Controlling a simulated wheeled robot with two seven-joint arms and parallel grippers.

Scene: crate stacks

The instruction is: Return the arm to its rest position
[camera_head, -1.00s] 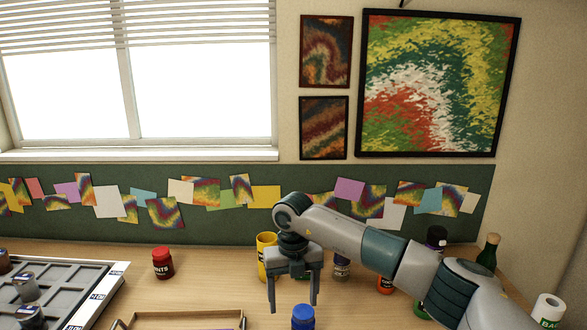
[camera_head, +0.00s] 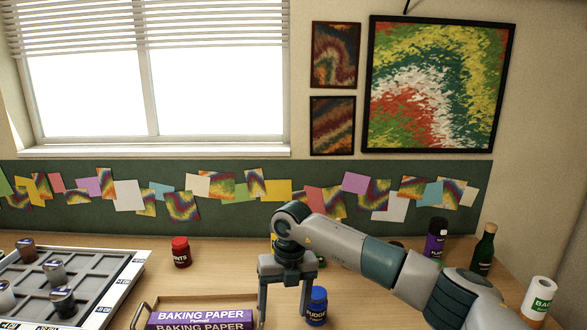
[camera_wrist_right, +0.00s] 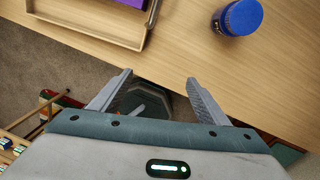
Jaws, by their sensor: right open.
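My right arm reaches in from the lower right of the head view. Its gripper (camera_head: 284,308) points down, open and empty, above the front part of the wooden table (camera_head: 200,280). A blue FUDGE jar (camera_head: 317,306) stands just right of the gripper, apart from it. In the right wrist view, the open fingers (camera_wrist_right: 158,80) have nothing between them, and the table edge and floor lie behind them. The blue jar (camera_wrist_right: 240,17) shows there beyond the right finger. My left gripper is not in view.
A wooden tray (camera_head: 140,316) holding a purple baking paper box (camera_head: 205,319) lies left of the gripper. A grey compartment tray (camera_head: 110,268) with several jars is at far left. A red jar (camera_head: 181,252), dark bottle (camera_head: 484,250) and white roll (camera_head: 540,297) stand on the table.

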